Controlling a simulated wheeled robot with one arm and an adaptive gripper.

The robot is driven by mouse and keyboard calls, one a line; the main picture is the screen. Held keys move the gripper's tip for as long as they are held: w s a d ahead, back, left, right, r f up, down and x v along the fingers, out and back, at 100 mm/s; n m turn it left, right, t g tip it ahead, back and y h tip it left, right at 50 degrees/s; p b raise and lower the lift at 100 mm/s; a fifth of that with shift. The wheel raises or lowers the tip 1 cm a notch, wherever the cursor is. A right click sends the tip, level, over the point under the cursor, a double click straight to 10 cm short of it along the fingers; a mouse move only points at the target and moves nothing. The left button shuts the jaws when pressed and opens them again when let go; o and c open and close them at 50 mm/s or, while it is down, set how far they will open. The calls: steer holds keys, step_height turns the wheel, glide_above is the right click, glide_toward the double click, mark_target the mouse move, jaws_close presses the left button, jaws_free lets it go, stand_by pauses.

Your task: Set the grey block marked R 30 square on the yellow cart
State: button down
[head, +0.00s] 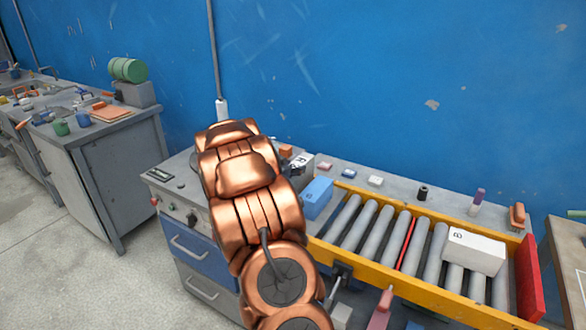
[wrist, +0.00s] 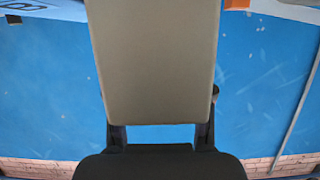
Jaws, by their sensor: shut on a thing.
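In the wrist view my gripper (wrist: 160,137) is shut on a plain grey block (wrist: 152,60), with one finger at each side of its lower end. No marking shows on the face turned to the camera, so I cannot read R 30. In the head view my copper arm hides the gripper and the held block. I see no clear yellow cart; the only large yellow thing is the frame of a roller bed (head: 425,293) at the right.
A white block (head: 474,251) with a dark mark lies on the rollers. A blue block (head: 317,197) and a marked pale block (head: 301,163) stand close to my arm. A red end plate (head: 529,280) closes the bed's right end. Grey floor (head: 80,270) is open at left.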

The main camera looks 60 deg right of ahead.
steer(key=shift+f, duration=0.15)
steer(key=shift+c, duration=2.2)
jaws_free()
steer(key=shift+r, duration=0.2)
steer(key=b+v, duration=0.1)
steer(key=v, duration=1.1)
steer(key=shift+s, duration=0.1)
